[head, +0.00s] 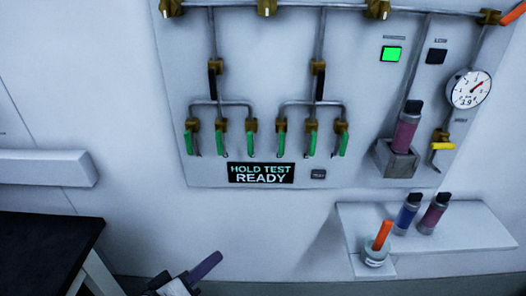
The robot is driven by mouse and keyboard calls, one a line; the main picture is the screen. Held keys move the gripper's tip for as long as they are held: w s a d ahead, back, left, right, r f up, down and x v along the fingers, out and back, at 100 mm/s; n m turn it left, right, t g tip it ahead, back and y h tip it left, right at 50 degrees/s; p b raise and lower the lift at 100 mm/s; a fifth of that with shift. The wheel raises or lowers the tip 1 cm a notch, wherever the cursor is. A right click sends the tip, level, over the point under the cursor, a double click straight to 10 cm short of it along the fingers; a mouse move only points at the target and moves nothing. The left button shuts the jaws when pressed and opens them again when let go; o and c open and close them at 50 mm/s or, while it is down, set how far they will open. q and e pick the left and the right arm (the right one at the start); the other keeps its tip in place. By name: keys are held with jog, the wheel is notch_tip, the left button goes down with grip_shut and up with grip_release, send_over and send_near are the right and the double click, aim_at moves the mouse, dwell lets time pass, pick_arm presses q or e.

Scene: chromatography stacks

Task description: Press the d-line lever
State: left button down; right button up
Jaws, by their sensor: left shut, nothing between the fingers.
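A white wall panel (250,100) carries pipes with brass valves and levers. Several green levers (282,144) hang down in a row, and two black levers (320,87) hang above them. A yellow lever (442,146) points sideways at the right, and an orange lever (513,14) shows at the top right corner. No readable label tells me which one is the d-line lever. My left gripper (212,261) is at the bottom edge, below the panel, shut and empty, touching no lever. My right gripper is not in view.
A sign reading HOLD TEST READY (261,173) and a lit green square (391,54) are on the panel. A gauge (469,89) is at right. A cartridge (405,132) stands in a metal holder. A shelf (470,239) below holds two cartridges. A black-topped table (40,250) is at left.

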pick_arm(q)
jog(key=w+d+r+n+h, duration=0.1)
jog(key=w+r+h, duration=0.1)
jog(key=r, duration=0.5)
jog(key=w+d+r+n+h, duration=0.2)
jog(key=w+r, duration=0.1)
jog(key=r, duration=0.4)
jog(key=n+h, duration=0.1)
jog(key=h, duration=0.1)
send_near(282, 144)
jog(key=s+a+f, duration=0.1)
jog(key=s+a, duration=0.1)
jog(key=a, duration=0.2)
jog(key=shift+d+f+t, duration=0.1)
jog(key=shift+f+t, duration=0.2)
jog(key=shift+w, duration=0.1)
jog(key=p+x, duration=0.1)
jog(key=x, duration=0.9)
jog(key=shift+p, duration=0.3)
jog(key=shift+f, duration=0.1)
